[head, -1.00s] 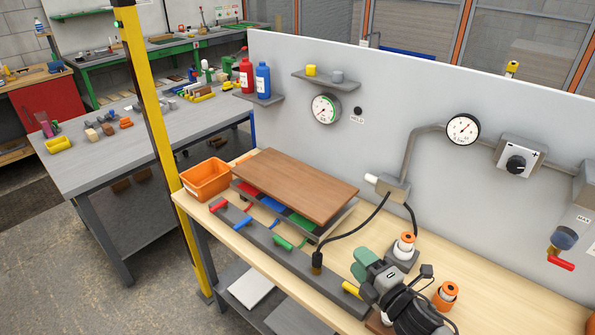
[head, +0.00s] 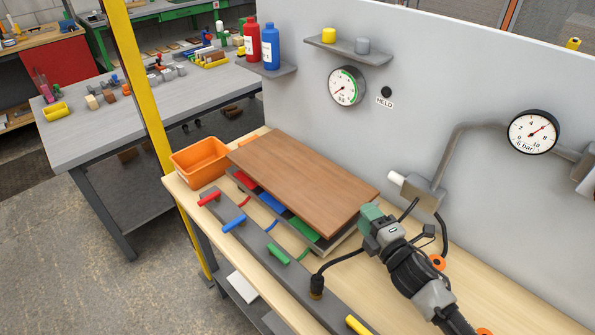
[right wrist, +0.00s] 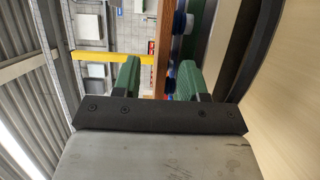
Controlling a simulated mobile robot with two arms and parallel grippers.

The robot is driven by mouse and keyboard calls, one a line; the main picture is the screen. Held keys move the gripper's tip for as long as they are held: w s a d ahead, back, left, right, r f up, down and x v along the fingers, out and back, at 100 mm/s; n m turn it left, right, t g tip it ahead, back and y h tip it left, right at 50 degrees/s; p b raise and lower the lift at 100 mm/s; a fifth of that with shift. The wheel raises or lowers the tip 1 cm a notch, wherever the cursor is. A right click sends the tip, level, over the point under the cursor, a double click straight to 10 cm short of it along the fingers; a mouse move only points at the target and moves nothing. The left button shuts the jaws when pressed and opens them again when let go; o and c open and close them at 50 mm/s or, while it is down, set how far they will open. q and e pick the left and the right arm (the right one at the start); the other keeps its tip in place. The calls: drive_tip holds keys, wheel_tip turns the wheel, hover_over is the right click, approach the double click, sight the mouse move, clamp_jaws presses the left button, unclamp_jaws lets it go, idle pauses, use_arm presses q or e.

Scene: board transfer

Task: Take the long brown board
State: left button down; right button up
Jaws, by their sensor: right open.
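The long brown board (head: 300,180) lies flat on a rack with coloured blocks under it, on the wooden workbench. My right gripper (head: 369,215), with green fingers, is at the board's near right end. In the right wrist view my right gripper (right wrist: 157,75) is open, and the board's brown edge (right wrist: 163,45) shows between the two fingers. I cannot tell whether either finger touches it. My left gripper is not in view.
An orange bin (head: 200,160) stands left of the board. A grey rail (head: 262,258) with coloured handles runs along the bench front. A grey panel (head: 430,90) with gauges rises behind. A black cable (head: 335,262) hangs near my right arm.

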sight(354, 203)
drive_tip(key=p+x, duration=0.1)
drive_tip(key=x, duration=0.3)
drive_tip(key=shift+w+a+f, duration=0.1)
drive_tip(key=shift+w+a, duration=0.15)
drive_tip(key=shift+a, duration=0.15)
drive_tip(key=shift+w+a, duration=0.15)
drive_tip(key=shift+w, duration=0.15)
clamp_jaws()
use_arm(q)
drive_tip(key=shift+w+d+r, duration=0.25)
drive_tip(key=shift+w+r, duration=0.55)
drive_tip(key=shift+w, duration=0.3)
